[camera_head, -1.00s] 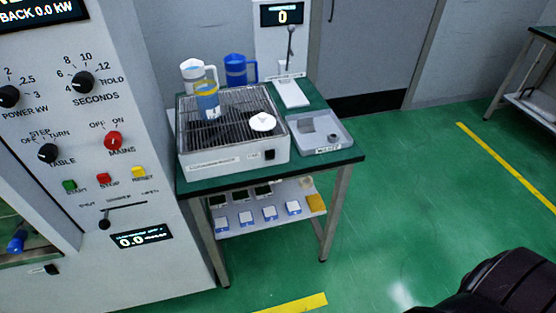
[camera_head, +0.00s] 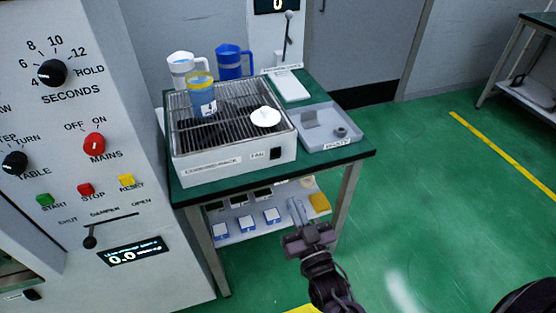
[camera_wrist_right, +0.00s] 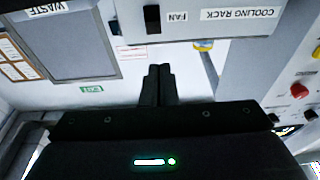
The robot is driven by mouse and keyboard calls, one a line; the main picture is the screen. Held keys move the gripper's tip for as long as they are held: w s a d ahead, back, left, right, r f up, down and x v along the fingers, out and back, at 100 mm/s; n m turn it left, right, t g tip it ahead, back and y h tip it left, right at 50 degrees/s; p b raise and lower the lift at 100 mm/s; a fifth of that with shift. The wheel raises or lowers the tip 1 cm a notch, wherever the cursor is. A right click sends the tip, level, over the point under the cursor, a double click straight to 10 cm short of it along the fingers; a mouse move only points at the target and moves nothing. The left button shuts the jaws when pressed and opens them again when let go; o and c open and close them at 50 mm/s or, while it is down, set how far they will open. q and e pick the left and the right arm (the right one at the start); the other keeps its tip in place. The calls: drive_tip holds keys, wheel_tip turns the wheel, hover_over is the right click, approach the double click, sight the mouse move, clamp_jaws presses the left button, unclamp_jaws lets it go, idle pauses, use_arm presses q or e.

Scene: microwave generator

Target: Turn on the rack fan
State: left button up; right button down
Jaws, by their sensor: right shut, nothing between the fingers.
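The cooling rack (camera_head: 230,164) is a white box with a dark wire grille on the green-topped table. Its black fan switch (camera_head: 275,154) sits at the right end of the front face, beside a FAN label. My right gripper (camera_head: 297,208) is in front of the table and below the switch, shut and empty. In the right wrist view the picture is upside down; the shut fingers (camera_wrist_right: 158,72) point toward the rack front, with the fan switch (camera_wrist_right: 152,19) just beyond their tips and apart from them. The switch's setting cannot be told. My left gripper is not in view.
On the rack are a blue cup with a yellow rim (camera_head: 202,97) and a white disc (camera_head: 265,117). A grey waste tray (camera_head: 345,138) stands right of the rack. The control cabinet (camera_head: 150,205) is at left. Green floor at right is clear.

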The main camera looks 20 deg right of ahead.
sight(272, 151)
drive_tip(key=p+x, duration=0.3)
drive_tip(key=x, duration=1.1)
drive_tip(key=shift+f, duration=0.1)
drive_tip(key=r+p, duration=0.1)
drive_tip(key=p, duration=0.1)
drive_tip(key=shift+w+g+p, duration=0.3)
drive_tip(key=shift+w+g, duration=0.05)
drive_tip(key=shift+g, duration=0.05)
drive_tip(key=shift+f, duration=0.3)
